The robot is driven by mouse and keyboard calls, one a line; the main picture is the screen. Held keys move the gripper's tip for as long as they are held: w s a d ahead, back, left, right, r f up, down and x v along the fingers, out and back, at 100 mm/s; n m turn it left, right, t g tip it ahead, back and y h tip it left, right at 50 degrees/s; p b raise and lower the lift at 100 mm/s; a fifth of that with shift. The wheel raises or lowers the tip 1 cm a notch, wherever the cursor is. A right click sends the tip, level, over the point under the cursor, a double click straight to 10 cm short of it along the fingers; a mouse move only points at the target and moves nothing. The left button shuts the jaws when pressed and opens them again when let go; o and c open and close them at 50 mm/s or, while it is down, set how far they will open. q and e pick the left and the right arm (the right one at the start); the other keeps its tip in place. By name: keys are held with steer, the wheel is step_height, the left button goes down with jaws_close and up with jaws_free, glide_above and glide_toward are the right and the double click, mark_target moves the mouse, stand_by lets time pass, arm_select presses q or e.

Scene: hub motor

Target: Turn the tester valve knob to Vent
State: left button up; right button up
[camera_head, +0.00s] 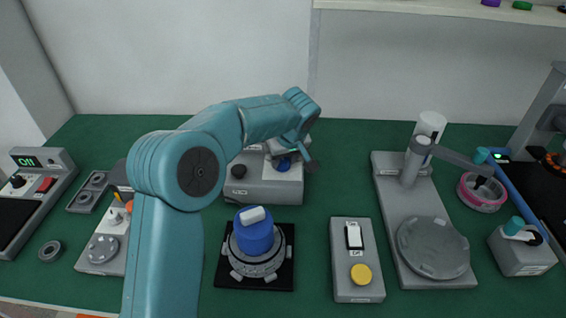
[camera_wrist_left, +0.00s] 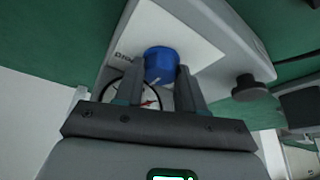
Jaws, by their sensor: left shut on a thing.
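The tester (camera_head: 262,190) is a grey box on the green bench, behind the blue-topped hub motor. Its blue valve knob (camera_head: 284,164) shows on the front, just below my left gripper (camera_head: 292,153). In the left wrist view the blue knob (camera_wrist_left: 160,62) sits between the two dark fingers of my left gripper (camera_wrist_left: 158,76), which is shut on it. A round gauge (camera_wrist_left: 150,97) with a red needle is partly hidden behind the fingers. Lettering beside the knob is turned and partly covered, so I cannot read the knob's setting. My right gripper is not in view.
The hub motor (camera_head: 258,262) on its black base stands in front of the tester. A grey switch box with a yellow button (camera_head: 361,274) and a stand with a round plate (camera_head: 433,248) are to the right. A black side knob (camera_wrist_left: 246,88) projects near my left fingers.

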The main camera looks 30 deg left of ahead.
arm_select(q)
steer(key=shift+r+n, duration=0.1)
steer(key=shift+n, duration=0.5)
steer(key=o, duration=1.1)
steer(key=shift+r, duration=0.1)
steer(key=shift+c, duration=0.2)
